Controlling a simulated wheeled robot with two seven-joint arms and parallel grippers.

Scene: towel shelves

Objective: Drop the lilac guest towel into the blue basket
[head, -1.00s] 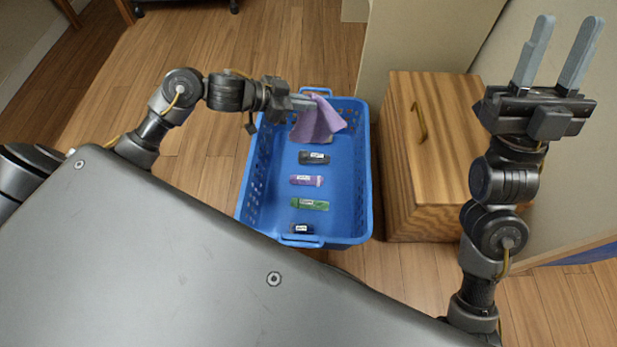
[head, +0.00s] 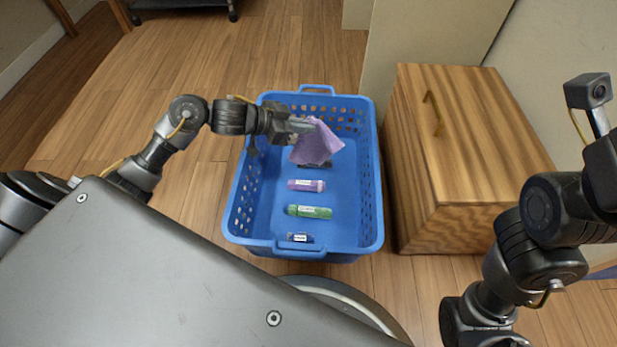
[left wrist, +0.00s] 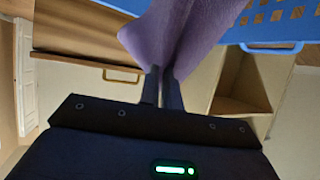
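The lilac guest towel (head: 318,145) hangs folded from my left gripper (head: 305,124), over the inside of the blue basket (head: 369,190). In the left wrist view the two fingers (left wrist: 163,85) are closed together on the towel (left wrist: 175,35), and part of the blue basket (left wrist: 275,25) shows at the top right. The towel hangs above the back half of the basket floor; whether its lower tip touches anything inside cannot be told. My right arm is at the right of the head view, and its gripper fingers are outside the picture.
In the basket lie a purple labelled roll (head: 306,185), a green one (head: 309,211) and a dark one (head: 299,237); another dark item is mostly hidden behind the towel. A wooden cabinet (head: 470,130) stands close to the basket's right. Wooden floor (head: 120,90) is open at the left.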

